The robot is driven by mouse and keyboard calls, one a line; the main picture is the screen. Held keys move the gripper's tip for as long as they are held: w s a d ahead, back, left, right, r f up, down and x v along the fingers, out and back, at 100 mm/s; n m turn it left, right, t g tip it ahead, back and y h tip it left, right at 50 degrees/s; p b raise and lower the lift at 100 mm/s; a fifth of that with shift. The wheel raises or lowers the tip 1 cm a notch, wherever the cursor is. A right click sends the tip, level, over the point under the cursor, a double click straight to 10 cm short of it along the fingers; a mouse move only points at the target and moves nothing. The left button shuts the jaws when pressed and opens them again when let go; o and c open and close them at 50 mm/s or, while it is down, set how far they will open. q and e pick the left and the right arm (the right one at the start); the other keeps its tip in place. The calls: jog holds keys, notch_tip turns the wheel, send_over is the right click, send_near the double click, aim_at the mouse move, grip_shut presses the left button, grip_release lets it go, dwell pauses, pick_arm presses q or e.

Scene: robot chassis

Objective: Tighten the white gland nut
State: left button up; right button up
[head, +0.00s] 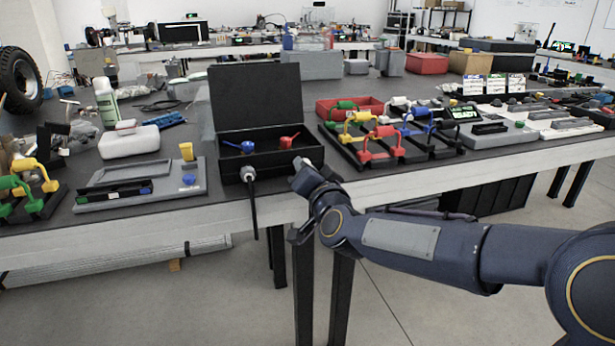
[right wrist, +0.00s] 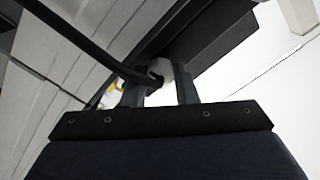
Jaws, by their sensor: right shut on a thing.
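The black box (head: 233,165) stands open at the table's front edge, with a blue and a red valve-like part inside. My right gripper (head: 300,172) is at the right part of the box's front face. In the right wrist view, my right gripper (right wrist: 160,85) has its two fingers on either side of the white gland nut (right wrist: 160,70) and is shut on it. A black cable (right wrist: 105,52) runs up to the nut. Another pale gland (head: 248,173) with a black cable hanging down shows on the box's front left. The held nut is mostly hidden in the head view. My left gripper is not in view.
A grey tray (head: 198,178) lies left of the box. A black rack with coloured handles (head: 380,150) stands to its right, with a red bin (head: 350,108) behind. The white table edge (head: 480,178) runs below; open floor lies in front.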

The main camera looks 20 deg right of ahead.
jog(key=shift+m, duration=0.6)
jog(key=o, duration=0.7)
jog(key=shift+s, duration=0.1)
jog(key=s+p, duration=0.1)
jog(key=s, duration=0.6)
jog(key=shift+s+d, duration=0.15)
jog(key=shift+s, duration=0.15)
